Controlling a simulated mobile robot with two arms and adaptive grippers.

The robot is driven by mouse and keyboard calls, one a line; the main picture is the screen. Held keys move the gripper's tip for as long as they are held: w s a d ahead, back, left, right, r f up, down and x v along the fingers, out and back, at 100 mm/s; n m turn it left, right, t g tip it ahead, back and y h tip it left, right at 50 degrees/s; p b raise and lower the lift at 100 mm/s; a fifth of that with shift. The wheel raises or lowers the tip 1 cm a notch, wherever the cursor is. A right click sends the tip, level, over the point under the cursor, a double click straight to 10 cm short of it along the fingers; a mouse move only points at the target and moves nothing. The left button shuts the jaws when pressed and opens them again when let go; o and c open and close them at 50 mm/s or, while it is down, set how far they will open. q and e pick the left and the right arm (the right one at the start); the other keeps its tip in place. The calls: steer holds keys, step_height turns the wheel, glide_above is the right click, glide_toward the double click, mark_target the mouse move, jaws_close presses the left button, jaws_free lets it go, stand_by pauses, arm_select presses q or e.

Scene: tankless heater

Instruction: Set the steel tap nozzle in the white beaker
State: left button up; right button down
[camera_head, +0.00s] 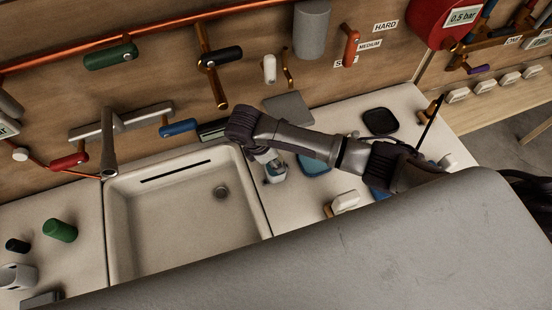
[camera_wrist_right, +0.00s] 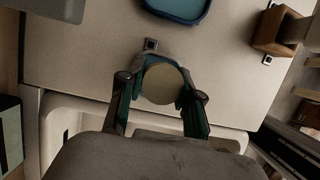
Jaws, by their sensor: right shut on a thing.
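My right gripper (camera_head: 268,163) reaches in from the right and points down over the counter beside the sink. In the right wrist view the fingers (camera_wrist_right: 160,92) are closed on both sides of a round piece (camera_wrist_right: 163,84) with a flat, pale beige face. Whether it is the steel tap nozzle I cannot tell; its lower part is hidden. My left gripper is not in view.
The sink basin (camera_head: 185,215) lies left of my right gripper. A green cylinder (camera_head: 60,230) and a small black one (camera_head: 17,245) are on the left counter. A blue tray (camera_head: 314,164) and a black tray (camera_head: 380,121) lie on the right counter. Pipes and valves line the wall behind.

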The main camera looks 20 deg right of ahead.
steer(key=shift+f, duration=0.4)
stand_by(0.3)
steer(key=c, duration=0.7)
jaws_free()
steer(key=shift+r, duration=0.1)
steer(key=shift+v, duration=5.85)
